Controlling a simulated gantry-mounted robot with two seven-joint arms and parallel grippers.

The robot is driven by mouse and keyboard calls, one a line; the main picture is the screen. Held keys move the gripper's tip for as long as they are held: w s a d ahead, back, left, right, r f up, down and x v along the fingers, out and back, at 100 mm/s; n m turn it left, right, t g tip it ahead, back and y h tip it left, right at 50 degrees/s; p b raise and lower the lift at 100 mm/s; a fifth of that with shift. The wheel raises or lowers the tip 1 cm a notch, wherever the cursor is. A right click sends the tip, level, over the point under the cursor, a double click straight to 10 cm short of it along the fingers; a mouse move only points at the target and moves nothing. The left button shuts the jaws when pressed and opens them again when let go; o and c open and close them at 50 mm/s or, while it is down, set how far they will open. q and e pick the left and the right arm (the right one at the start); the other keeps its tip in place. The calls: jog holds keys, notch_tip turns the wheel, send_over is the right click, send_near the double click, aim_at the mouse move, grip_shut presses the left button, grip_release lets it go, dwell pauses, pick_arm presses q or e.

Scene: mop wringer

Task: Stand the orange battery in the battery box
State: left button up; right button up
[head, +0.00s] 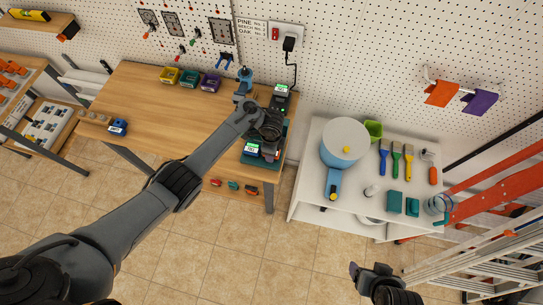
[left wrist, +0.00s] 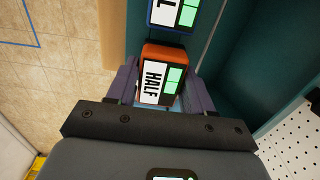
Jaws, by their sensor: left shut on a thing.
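The orange battery (left wrist: 160,75), with a HALF label and green bars, is between the two fingers of my left gripper (left wrist: 158,92), which is shut on it. A blue battery (left wrist: 178,12) with a green-barred label is beside it, cut by the top edge. The teal walls of the battery box (left wrist: 225,60) show around them; I cannot tell whether the orange battery touches the box floor. In the head view the left gripper (head: 268,132) is over the box (head: 247,159) at the bench's right end, partly hiding it. My right gripper (head: 372,270) is low right, far from the bench.
A charger (head: 281,90) with a green display stands behind the box, near the wall outlet (head: 287,33). Yellow, green and purple bins (head: 189,78) line the bench's back. A blue battery-like block (head: 118,127) lies at the left. A white table (head: 310,185) stands to the right.

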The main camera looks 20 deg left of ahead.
pick_arm(q)
jog(key=shift+f+b, duration=0.35)
jog(key=shift+f, duration=0.25)
jog(key=shift+f, duration=0.1)
dwell(0.7)
jog(key=o, duration=1.1)
